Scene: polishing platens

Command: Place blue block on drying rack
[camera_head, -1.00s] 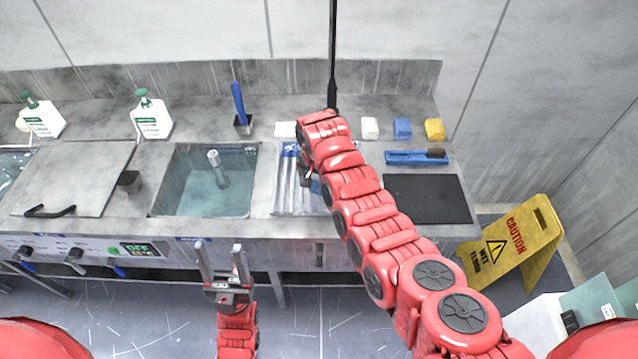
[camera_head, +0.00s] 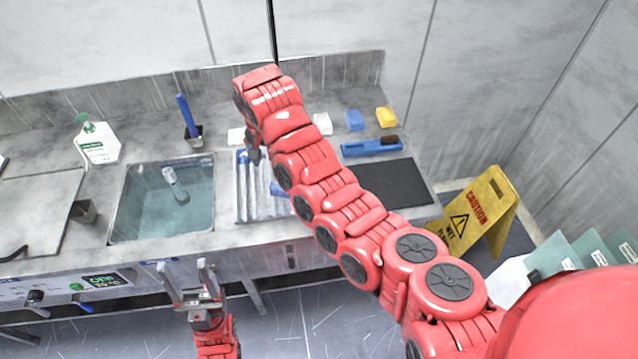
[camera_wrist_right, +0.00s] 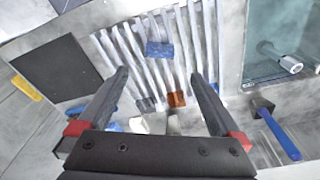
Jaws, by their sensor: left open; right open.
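The drying rack (camera_head: 243,205) is a pale ribbed tray on the counter right of the sink, partly hidden by my right arm. In the right wrist view the rack (camera_wrist_right: 126,45) is seen from above, and a blue block (camera_wrist_right: 160,49) lies flat across its ribs. A bit of the block (camera_head: 277,188) shows beside my arm in the head view. My right gripper (camera_wrist_right: 159,73) is open and empty, its fingers apart, with the block beyond the fingertips. My left gripper (camera_head: 187,272) is open and empty in front of the counter, below its edge.
A sink (camera_head: 160,205) lies left of the rack and a black mat (camera_head: 388,181) right of it. Behind are a blue tray with a brush (camera_head: 370,148), a blue sponge-like block (camera_head: 355,120), a yellow one (camera_head: 386,117) and a blue-handled tool (camera_head: 188,115). A caution sign (camera_head: 480,212) stands right.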

